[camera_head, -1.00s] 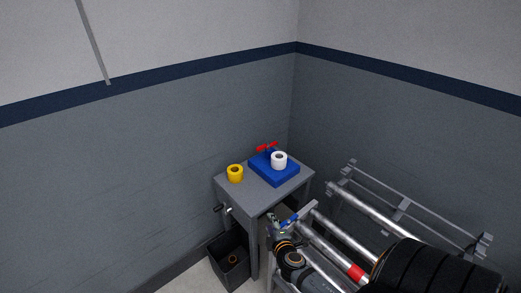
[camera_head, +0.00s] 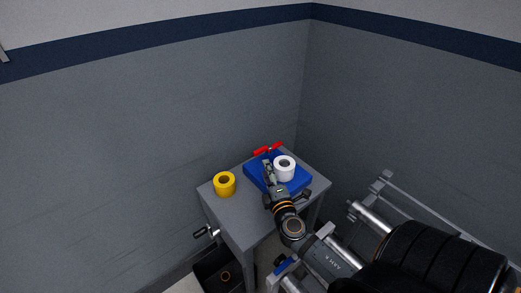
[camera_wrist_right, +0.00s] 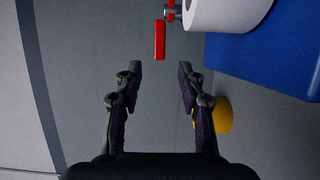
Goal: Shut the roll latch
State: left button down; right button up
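A blue base (camera_head: 299,184) sits on the grey table and carries an upright white roll (camera_head: 284,169). A red latch handle (camera_head: 261,152) shows at the back of the base, behind the roll. In the right wrist view, a red bar (camera_wrist_right: 160,40) on a small metal pivot lies just beyond my fingertips, beside the white roll (camera_wrist_right: 225,10). My right gripper (camera_head: 267,164) is over the left part of the base, left of the roll. In the wrist view the right gripper (camera_wrist_right: 160,76) is open and empty, its fingers apart from the red bar. My left gripper is out of view.
A yellow roll (camera_head: 224,184) stands on the grey table (camera_head: 238,213) left of the base. A crank handle (camera_head: 206,231) sticks out from the table's left side. A dark bin (camera_head: 218,272) stands below. Walls close off the back; metal rails (camera_head: 430,215) are at right.

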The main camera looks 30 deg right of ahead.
aim_at(260, 153)
jog(key=shift+w+d+f, duration=0.2)
jog(key=shift+w+r+p, duration=0.35)
jog(key=shift+w+p, duration=0.05)
jog(key=p+x, duration=0.1)
jog(key=x, duration=0.7)
jog(key=shift+f, duration=0.2)
jog(key=shift+w+d+p, duration=0.2)
jog(key=shift+w+p, duration=0.1)
jog(key=shift+w, duration=0.3)
grip_shut()
